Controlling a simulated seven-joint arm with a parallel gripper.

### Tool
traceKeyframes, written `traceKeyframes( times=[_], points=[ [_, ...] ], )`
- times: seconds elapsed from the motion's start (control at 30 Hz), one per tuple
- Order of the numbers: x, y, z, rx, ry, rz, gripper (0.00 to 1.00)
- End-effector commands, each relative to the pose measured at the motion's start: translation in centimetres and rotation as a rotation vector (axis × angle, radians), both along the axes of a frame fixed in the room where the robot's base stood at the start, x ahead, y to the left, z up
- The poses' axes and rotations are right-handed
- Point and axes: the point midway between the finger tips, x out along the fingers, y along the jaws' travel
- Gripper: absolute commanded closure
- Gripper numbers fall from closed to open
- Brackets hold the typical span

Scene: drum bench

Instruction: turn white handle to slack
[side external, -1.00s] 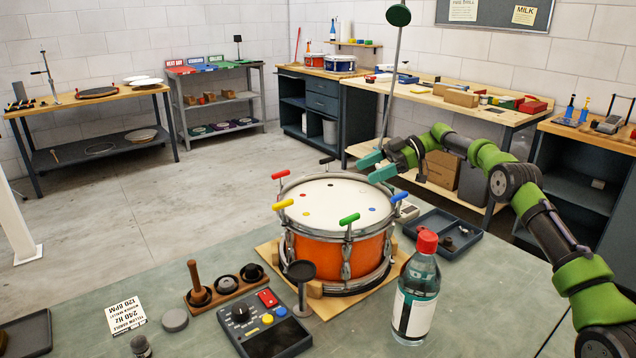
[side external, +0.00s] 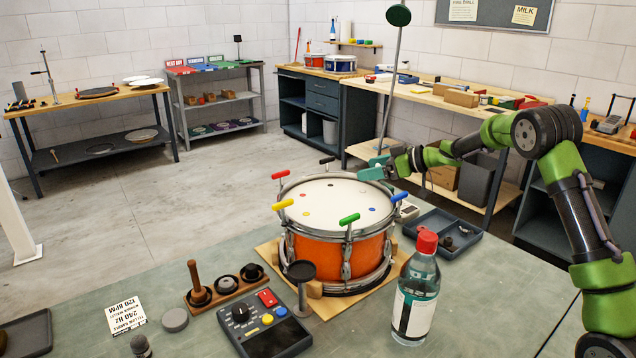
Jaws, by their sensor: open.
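The orange drum (side external: 338,245) stands upright on a wooden base, with a white head and coloured T-handles around its rim. Red (side external: 281,174), yellow (side external: 283,205), green (side external: 349,219), blue (side external: 400,196) and black (side external: 327,160) handles show. I cannot make out the white handle clearly; the far right rim, where it could stand, is partly covered by my gripper. My gripper (side external: 371,167), with teal fingers, is open at that far right rim, seen nearly side-on. I cannot tell whether anything is between the fingers or whether they touch the rim.
A clear bottle with a red cap (side external: 415,290) stands in front of the drum at right. A dark tray (side external: 440,225) lies right of the drum. A grey control box (side external: 262,325) and a wooden rack (side external: 225,290) are front left. A tall pole (side external: 391,90) rises behind my gripper.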

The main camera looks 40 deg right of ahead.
Motion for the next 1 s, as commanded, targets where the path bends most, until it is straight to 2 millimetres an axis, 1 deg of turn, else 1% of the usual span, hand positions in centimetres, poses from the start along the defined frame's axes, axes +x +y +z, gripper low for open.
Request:
traceKeyframes(
  times=[0.03,0.2,0.43,0.5,1.0],
  points=[
    [0.0,0.3,0.0,0.000,0.002,-0.053,0.19],
    [0.2,0.0,0.0,0.000,0.002,-0.250,0.19],
    [0.1,-0.4,-0.1,-0.001,0.003,-0.450,0.19],
    [-1.4,-1.0,0.8,0.003,0.000,-0.461,0.19],
    [-10.6,-0.9,4.6,0.004,-0.001,-0.454,0.19]
  ],
)
